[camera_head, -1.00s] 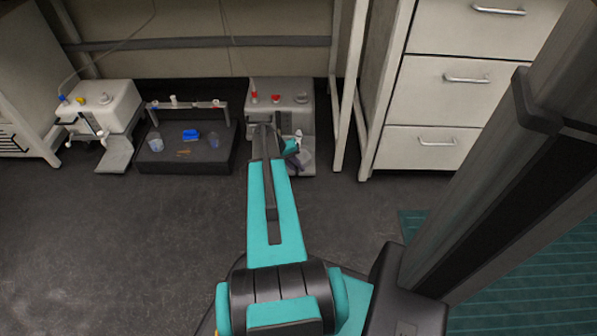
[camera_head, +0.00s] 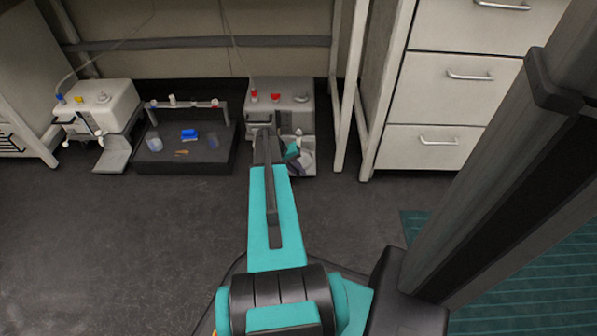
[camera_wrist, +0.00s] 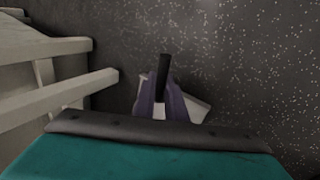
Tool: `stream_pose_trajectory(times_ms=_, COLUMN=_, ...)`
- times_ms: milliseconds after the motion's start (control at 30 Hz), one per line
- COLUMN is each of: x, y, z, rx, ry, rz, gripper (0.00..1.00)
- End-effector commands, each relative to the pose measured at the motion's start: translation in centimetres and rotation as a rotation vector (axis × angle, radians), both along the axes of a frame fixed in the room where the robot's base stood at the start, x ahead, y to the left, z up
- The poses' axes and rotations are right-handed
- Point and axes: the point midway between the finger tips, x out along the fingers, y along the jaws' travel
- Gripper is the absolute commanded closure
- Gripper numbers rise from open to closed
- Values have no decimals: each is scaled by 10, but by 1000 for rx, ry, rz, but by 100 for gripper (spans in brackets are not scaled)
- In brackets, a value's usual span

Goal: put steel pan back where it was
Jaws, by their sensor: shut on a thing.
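My gripper (camera_wrist: 163,92) is shut, its two purple fingers together on a dark upright bar. A pale grey flat piece, which I take to be the steel pan (camera_wrist: 197,107), shows around and behind the fingers; they hide much of it. In the head view my gripper (camera_head: 298,163) is low, in front of the right white machine (camera_head: 292,94), with the pale pan (camera_head: 308,158) beside the fingers. I cannot tell whether the pan touches the floor or the machine.
A dark tray (camera_head: 165,162) with a rack bar, cups and a blue item stands left of the right machine. Farther left is a similar white machine (camera_head: 108,97) with a grey plate (camera_head: 114,155). A white drawer cabinet (camera_head: 432,95) stands right. The near floor (camera_head: 130,240) is clear.

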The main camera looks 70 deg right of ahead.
Motion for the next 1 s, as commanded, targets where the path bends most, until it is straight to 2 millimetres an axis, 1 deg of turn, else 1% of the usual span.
stream_pose_trajectory(times_ms=33, x=0, y=0, z=-1, rx=0, ry=0, rz=0, gripper=87)
stream_pose_trajectory(times_ms=133, x=0, y=0, z=-1, rx=0, ry=0, rz=0, gripper=70)
stream_pose_trajectory(times_ms=433, x=0, y=0, z=0, rx=0, ry=0, rz=0, gripper=70)
stream_pose_trajectory(times_ms=567, x=0, y=0, z=3, rx=0, ry=0, rz=0, gripper=70)
stream_pose_trajectory(times_ms=767, x=6, y=4, z=18, rx=0, ry=0, rz=1, gripper=70)
stream_pose_trajectory(times_ms=1000, x=20, y=12, z=49, rx=0, ry=0, rz=1, gripper=70)
